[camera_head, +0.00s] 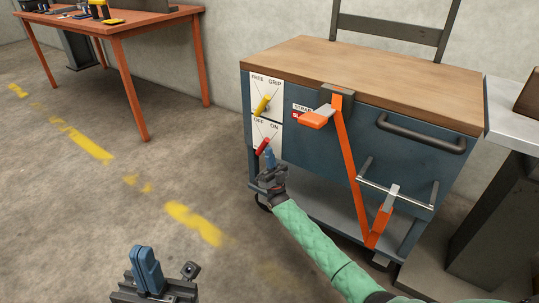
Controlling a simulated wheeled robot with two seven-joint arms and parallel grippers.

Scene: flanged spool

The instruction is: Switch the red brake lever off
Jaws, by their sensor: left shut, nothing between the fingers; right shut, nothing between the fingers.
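The red brake lever (262,146) is on a white plate marked OFF on the left and ON on the right, on the front of the blue cart. It slants from lower left to upper right, its upper end toward the ON side. My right gripper (269,157) is shut and empty, with its blue fingertips just below and right of the lever. I cannot tell whether they touch it. My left gripper (147,264) is shut and empty, low in the picture over the floor, well away from the cart.
A yellow lever (262,105) is above the red one on a FREE/GRIP plate. An orange strap (347,150) hangs down the cart front beside an orange handle (318,117). A dark bar handle (421,134) is further right. An orange table (150,35) stands at the back left.

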